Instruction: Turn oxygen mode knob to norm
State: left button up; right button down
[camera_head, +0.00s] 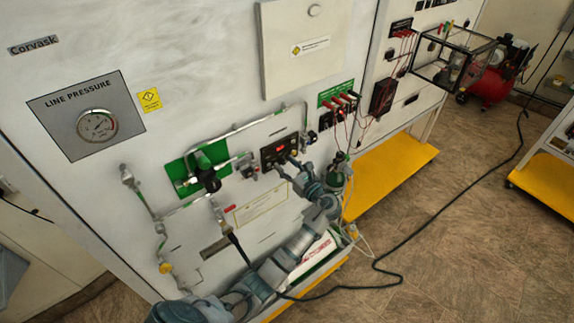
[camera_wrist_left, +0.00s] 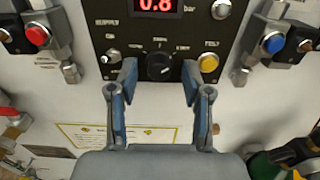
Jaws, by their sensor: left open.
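The black oxygen mode knob (camera_wrist_left: 159,66) sits at the lower middle of a dark control panel (camera_wrist_left: 125,25) with a red display reading 0.8 bar. Small white labels stand around the knob, too blurred to read surely, and I cannot tell which one its pointer faces. My left gripper (camera_wrist_left: 160,75) is open, with one blue-grey finger on each side of the knob and gaps between. In the head view the panel (camera_head: 270,154) is on the white cabinet, and the left gripper (camera_head: 291,164) is at its lower right. There the knob is too small to tell. The right gripper is not in view.
A toggle switch (camera_wrist_left: 112,56) and a yellow button (camera_wrist_left: 208,63) flank the fingers closely. Valve blocks with a red button (camera_wrist_left: 38,34) and a blue button (camera_wrist_left: 273,43) stand out at the sides. Pipes and a pressure gauge (camera_head: 97,125) are farther left on the cabinet.

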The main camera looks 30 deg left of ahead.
pick_arm(q)
grip_shut()
jog(key=n+b, duration=0.1)
jog(key=n, duration=0.3)
jog(key=shift+n, duration=0.3)
jog(key=shift+f+n+b, duration=0.2)
jog(key=shift+n+b, duration=6.15)
jog(key=shift+n, duration=2.45)
